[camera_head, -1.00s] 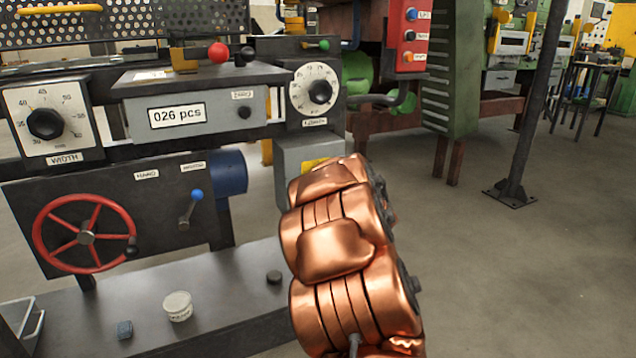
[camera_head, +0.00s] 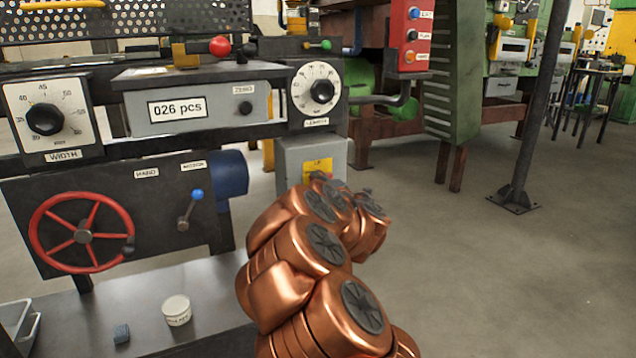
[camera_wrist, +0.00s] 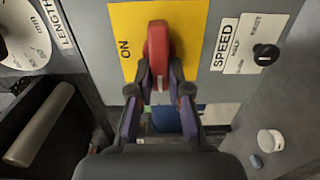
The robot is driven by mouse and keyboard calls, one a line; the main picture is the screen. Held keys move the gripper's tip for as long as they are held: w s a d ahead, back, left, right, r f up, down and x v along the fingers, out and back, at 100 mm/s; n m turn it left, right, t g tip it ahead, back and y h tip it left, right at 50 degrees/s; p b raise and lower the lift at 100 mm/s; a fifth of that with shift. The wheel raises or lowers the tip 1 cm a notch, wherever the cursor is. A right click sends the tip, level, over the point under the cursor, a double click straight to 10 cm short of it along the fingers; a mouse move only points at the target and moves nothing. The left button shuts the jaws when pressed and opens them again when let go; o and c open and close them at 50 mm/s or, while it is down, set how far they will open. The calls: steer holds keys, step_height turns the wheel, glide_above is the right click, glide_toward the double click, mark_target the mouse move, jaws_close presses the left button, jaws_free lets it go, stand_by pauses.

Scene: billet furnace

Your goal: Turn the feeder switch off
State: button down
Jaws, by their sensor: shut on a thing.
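The feeder switch has a red lever (camera_wrist: 158,42) in front of a yellow plate (camera_wrist: 195,35) in the wrist view. The word ON stands on the plate, left of the lever. My gripper (camera_wrist: 160,78) is shut on the red lever, with one finger on each side of its lower end. In the head view, a grey box (camera_head: 297,158) with a yellow label (camera_head: 318,168) sits below the length dial. My copper arm reaches up toward it; the fingers and lever cannot be made out there. Any OFF marking is hidden or out of view.
A black speed knob (camera_wrist: 265,54) is right of the plate in the wrist view. The length dial (camera_head: 318,93), a blue-tipped lever (camera_head: 190,208) and a red handwheel (camera_head: 82,233) are on the machine. A white tub (camera_head: 177,310) stands on the bench.

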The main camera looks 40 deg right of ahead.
stand_by(0.3)
steer(key=c, duration=1.1)
jaws_free()
steer(key=v, duration=1.2)
